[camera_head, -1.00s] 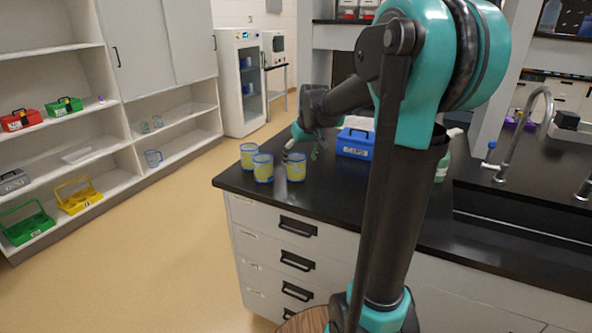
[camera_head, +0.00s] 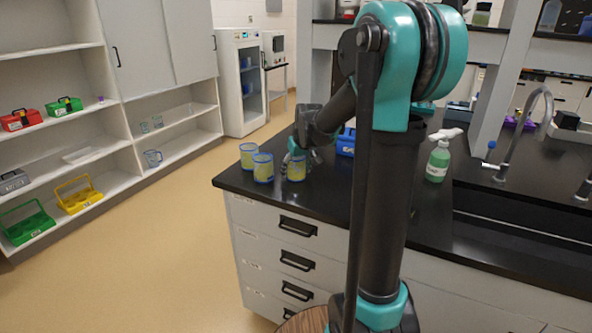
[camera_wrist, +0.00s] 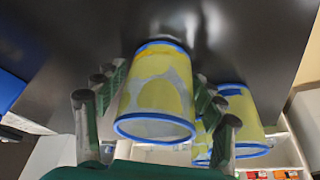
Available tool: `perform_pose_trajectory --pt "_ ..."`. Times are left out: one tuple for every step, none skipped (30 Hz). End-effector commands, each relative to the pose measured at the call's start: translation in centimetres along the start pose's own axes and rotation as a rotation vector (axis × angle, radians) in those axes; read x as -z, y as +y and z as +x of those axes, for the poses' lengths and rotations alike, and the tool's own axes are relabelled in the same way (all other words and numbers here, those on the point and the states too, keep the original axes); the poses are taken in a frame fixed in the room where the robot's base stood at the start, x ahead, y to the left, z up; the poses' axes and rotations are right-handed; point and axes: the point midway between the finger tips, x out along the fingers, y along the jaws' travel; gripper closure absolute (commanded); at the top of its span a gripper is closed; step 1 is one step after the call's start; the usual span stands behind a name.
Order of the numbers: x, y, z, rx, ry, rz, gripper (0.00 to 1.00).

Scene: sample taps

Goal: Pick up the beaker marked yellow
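Three clear beakers with blue rims and yellow in them stand upright near the counter's left end: the right beaker (camera_head: 296,171), the front middle beaker (camera_head: 263,169) and the left beaker (camera_head: 248,155). I cannot read any marking that tells them apart. My gripper (camera_head: 298,158) is at the right beaker, its fingers low around it. In the wrist view, this beaker (camera_wrist: 155,95) lies between the open fingers of my gripper (camera_wrist: 161,78), one finger close on each side. I cannot tell whether they touch it. Another beaker (camera_wrist: 240,115) is just beyond one finger.
The black counter (camera_head: 330,205) has a blue box (camera_head: 346,142) behind my arm, a green pump bottle (camera_head: 437,162) and a sink with a tap (camera_head: 540,115) at right. Shelves with caddies (camera_head: 78,195) stand at left across a clear floor.

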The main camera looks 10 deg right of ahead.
Motion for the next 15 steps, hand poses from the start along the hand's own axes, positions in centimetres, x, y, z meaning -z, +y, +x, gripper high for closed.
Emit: perform_pose_trajectory --pt "0.0 0.01 -0.01 0.0 0.0 0.0 0.41" --pt "0.0 0.01 -0.01 0.0 0.0 0.0 0.45" --pt "0.0 0.01 -0.01 0.0 0.0 0.0 0.5" --pt "0.0 0.01 -0.01 0.0 0.0 0.0 0.54" --pt "0.0 0.01 -0.01 0.0 0.0 0.0 0.57" --pt "0.0 0.01 -0.02 0.0 0.0 0.0 0.62" --pt "0.0 0.01 -0.02 0.0 0.0 0.0 0.66" --pt "0.0 0.01 -0.02 0.0 0.0 0.0 0.67" --pt "0.0 0.01 -0.02 0.0 0.0 0.0 0.67" --pt "0.0 0.01 -0.02 0.0 0.0 0.0 0.67" --pt "0.0 0.01 -0.02 0.0 0.0 0.0 0.67" --pt "0.0 0.01 -0.02 0.0 0.0 0.0 0.67" --pt "0.01 0.01 -0.03 0.0 0.0 0.0 0.67" --pt "0.02 0.01 -0.05 0.0 0.0 0.0 0.67" --pt "0.04 0.01 -0.1 0.0 0.0 0.0 0.67"
